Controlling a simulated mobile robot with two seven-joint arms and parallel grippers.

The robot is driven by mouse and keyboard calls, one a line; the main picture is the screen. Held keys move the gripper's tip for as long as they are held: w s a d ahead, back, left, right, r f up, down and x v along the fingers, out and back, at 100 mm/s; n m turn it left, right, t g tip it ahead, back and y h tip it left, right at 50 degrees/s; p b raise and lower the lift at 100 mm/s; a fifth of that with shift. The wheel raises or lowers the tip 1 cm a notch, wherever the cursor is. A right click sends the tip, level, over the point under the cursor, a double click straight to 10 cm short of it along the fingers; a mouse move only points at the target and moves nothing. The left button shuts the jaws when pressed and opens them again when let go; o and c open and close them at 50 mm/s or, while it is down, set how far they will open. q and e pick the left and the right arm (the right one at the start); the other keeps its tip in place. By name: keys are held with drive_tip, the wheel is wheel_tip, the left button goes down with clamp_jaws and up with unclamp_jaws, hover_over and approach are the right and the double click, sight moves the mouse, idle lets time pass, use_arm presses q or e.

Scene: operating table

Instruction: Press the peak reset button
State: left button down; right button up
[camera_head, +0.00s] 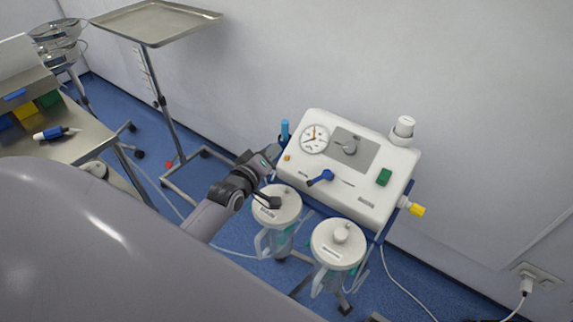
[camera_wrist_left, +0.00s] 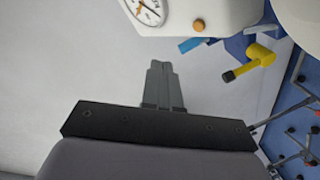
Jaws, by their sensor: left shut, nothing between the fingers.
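The white suction device (camera_head: 340,190) stands by the wall on a wheeled stand. A small round orange button (camera_head: 288,158) sits on its panel, left of and below the gauge (camera_head: 314,138); I cannot read its label. The orange button also shows in the left wrist view (camera_wrist_left: 198,25), above and right of my fingertips. My left gripper (camera_head: 273,152) is shut and empty, just left of the device's left edge. In the left wrist view, its fingers (camera_wrist_left: 161,66) point toward the device and are apart from the button. My right gripper is not in view.
Two lidded canisters (camera_head: 276,204) (camera_head: 339,243) hang in front. A tray stand (camera_head: 157,22) and an instrument table (camera_head: 70,150) are at the left.

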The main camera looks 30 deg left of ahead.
sight(287, 158)
use_arm(q)
drive_tip(key=w+f+b, duration=0.1)
drive_tip(key=f+b, duration=0.1)
drive_tip(key=w+f+b, duration=0.2)
drive_tip(key=shift+d, duration=0.15)
idle(0.9)
idle(0.9)
drive_tip(key=shift+f, duration=0.1)
drive_tip(key=shift+w+f, duration=0.2)
